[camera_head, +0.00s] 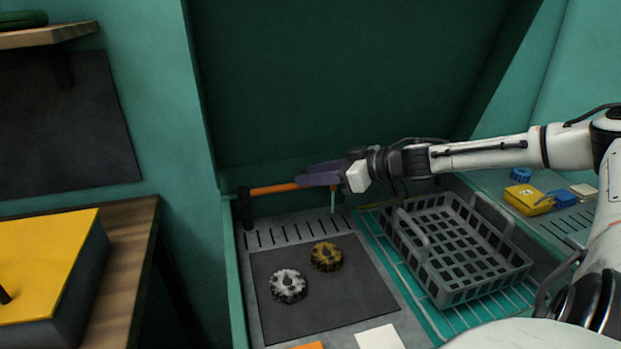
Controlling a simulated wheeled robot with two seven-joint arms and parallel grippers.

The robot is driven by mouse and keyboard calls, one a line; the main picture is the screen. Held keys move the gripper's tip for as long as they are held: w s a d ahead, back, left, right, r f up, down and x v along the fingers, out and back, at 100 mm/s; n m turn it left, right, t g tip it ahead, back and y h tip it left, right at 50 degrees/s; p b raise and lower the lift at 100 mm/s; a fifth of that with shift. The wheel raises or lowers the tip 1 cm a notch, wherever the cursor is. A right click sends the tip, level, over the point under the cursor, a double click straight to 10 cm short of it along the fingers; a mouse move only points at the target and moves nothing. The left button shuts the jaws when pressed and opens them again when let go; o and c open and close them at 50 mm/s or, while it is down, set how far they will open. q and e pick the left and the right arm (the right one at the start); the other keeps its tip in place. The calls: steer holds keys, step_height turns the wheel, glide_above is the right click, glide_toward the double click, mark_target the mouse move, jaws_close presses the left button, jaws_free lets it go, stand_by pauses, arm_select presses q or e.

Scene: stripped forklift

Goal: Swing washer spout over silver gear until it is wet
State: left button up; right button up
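The washer spout (273,189) is an orange bar on a black post at the back left of the wash basin. It points right, and its far part is hidden behind my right gripper (308,174). A thin pale tip (333,199) hangs below the gripper's fingers. The purple fingers overlap the spout; whether they are closed on it I cannot tell. The silver gear (288,286) lies on the dark mat (330,305), in front of and below the spout. No water shows on it. My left gripper is not in view.
A gold gear (326,256) lies behind and right of the silver gear. A grey basket (455,250) stands right of the mat. A white card (379,337) lies at the front. A yellow box (528,199) and small blue parts sit on the right ledge.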

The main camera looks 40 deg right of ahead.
steer(key=shift+w+a+f+b, duration=0.2)
steer(key=shift+w+b, duration=0.15)
steer(key=shift+w, duration=0.1)
steer(key=shift+c, duration=0.3)
jaws_close()
